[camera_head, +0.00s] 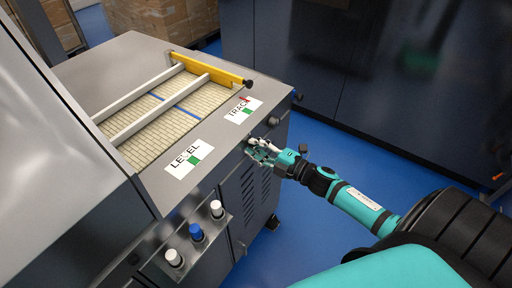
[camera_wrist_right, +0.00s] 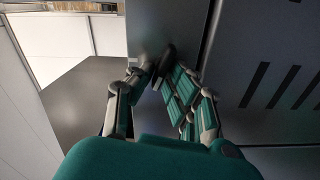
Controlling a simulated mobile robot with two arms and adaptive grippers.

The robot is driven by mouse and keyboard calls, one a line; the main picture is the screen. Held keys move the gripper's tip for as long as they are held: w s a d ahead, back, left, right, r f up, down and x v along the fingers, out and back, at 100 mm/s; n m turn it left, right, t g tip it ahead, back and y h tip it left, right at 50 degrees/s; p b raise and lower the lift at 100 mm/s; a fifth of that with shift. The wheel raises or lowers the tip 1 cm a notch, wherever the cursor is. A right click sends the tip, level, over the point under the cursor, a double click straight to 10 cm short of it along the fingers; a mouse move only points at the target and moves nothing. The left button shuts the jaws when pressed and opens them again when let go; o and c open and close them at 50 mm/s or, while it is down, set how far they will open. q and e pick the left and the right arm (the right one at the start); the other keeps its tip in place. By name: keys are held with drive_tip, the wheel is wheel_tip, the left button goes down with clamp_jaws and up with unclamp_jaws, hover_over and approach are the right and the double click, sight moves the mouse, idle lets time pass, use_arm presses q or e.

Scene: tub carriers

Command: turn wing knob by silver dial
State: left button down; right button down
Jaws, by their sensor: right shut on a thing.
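My right gripper (camera_head: 262,151) reaches the upper front face of the grey machine (camera_head: 240,185), just below its top edge. In the right wrist view its fingers (camera_wrist_right: 160,80) close around a dark wing knob (camera_wrist_right: 167,58) on the machine face. The fingers hide part of the knob, so its turn angle cannot be read. In the head view a small round grey knob (camera_head: 251,140) shows right beside the fingertips; I cannot tell if it is the silver dial. A black knob (camera_head: 273,121) sits farther right on the same face. My left gripper is not in view.
TRACK (camera_head: 238,110) and LEVEL (camera_head: 186,160) labels lie on the machine top beside a slatted belt with rails. A button box (camera_head: 186,240) with white and blue buttons juts out lower left. Dark cabinets (camera_head: 350,80) stand behind. Blue floor is open at right.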

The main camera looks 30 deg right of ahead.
drive_tip(key=shift+w+d+r+n+b, duration=0.15)
drive_tip(key=shift+n+b, duration=0.2)
drive_tip(key=shift+n, duration=0.65)
idle(3.2)
drive_tip(key=c, duration=1.4)
unclamp_jaws()
drive_tip(key=shift+s+f, duration=0.2)
drive_tip(key=shift+s, duration=0.05)
drive_tip(key=v, duration=1.1)
drive_tip(key=shift+s+d, duration=0.15)
drive_tip(key=shift+s, duration=0.2)
drive_tip(key=shift+o, duration=0.4)
